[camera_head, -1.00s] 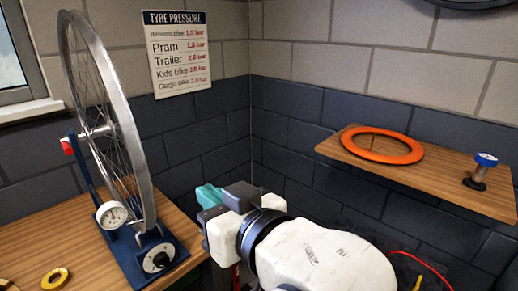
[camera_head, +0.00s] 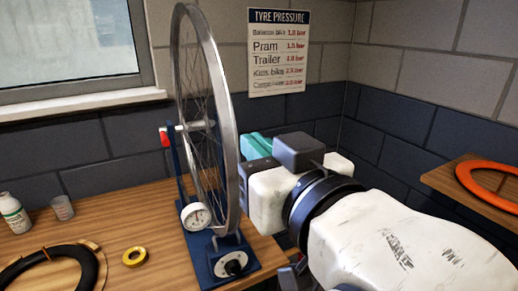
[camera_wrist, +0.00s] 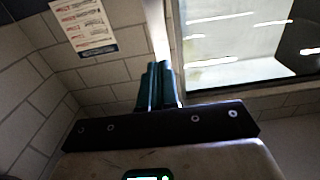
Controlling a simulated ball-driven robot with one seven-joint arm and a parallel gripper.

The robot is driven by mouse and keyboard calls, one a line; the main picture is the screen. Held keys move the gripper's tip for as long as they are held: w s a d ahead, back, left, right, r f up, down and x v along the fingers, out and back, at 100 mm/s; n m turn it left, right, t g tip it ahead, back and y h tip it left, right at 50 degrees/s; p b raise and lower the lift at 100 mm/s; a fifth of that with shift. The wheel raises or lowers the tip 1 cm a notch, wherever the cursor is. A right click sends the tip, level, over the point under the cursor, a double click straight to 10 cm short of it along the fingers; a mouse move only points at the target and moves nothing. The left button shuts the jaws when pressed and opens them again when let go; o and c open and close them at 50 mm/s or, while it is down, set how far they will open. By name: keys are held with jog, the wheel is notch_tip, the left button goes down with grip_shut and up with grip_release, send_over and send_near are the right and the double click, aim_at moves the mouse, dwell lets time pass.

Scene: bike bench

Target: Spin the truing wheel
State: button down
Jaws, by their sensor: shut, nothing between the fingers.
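The truing wheel (camera_head: 232,130) is a bare silver rim with thin spokes, standing upright in a blue truing stand (camera_head: 212,262) on the wooden bench. The stand carries a round white dial gauge (camera_head: 195,216) and a black knob (camera_head: 234,263). My gripper, with teal fingers (camera_head: 258,146), is just right of the rim in the head view, partly hidden by the wrist housing. Whether it touches the rim cannot be told. In the wrist view the dark teal fingers (camera_wrist: 158,88) are together and empty. A pale bright strip stands beyond them, too blurred to name surely.
A yellow tape roll (camera_head: 134,257), a black tyre (camera_head: 88,268), a white bottle (camera_head: 14,213) and a small cup (camera_head: 62,208) are on the bench at left. A shelf (camera_head: 450,176) with an orange ring (camera_head: 490,187) juts out at right. A window (camera_head: 65,45) is behind.

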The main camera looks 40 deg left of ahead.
jog(key=shift+w+a, duration=0.1)
jog(key=shift+a, duration=0.15)
jog(key=shift+a, duration=0.1)
